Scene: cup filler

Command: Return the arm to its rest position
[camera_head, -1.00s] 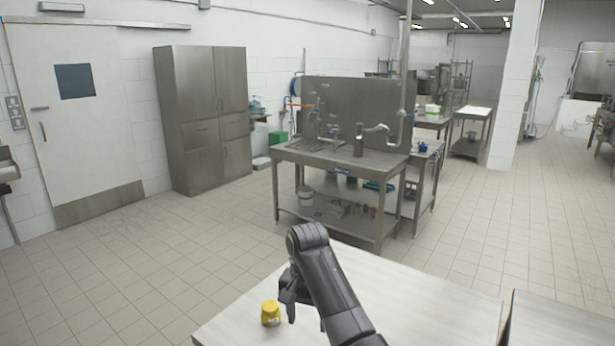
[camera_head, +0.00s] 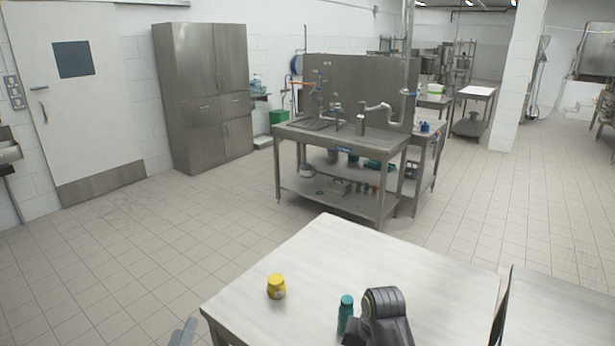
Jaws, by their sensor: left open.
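My left gripper (camera_head: 183,333) is partly in view at the bottom left edge, beside the near table's left corner. Its pale fingertips are open and hold nothing that I can see. A dark arm link of mine (camera_head: 385,312) stands over the front of the table at the bottom middle, and its gripper does not show.
A yellow jar (camera_head: 276,287) stands upright on the near table (camera_head: 405,265). A teal bottle (camera_head: 346,313) stands just left of my dark arm link. Another table (camera_head: 550,310) is on the right. A steel sink bench (camera_head: 340,140) stands beyond clear floor.

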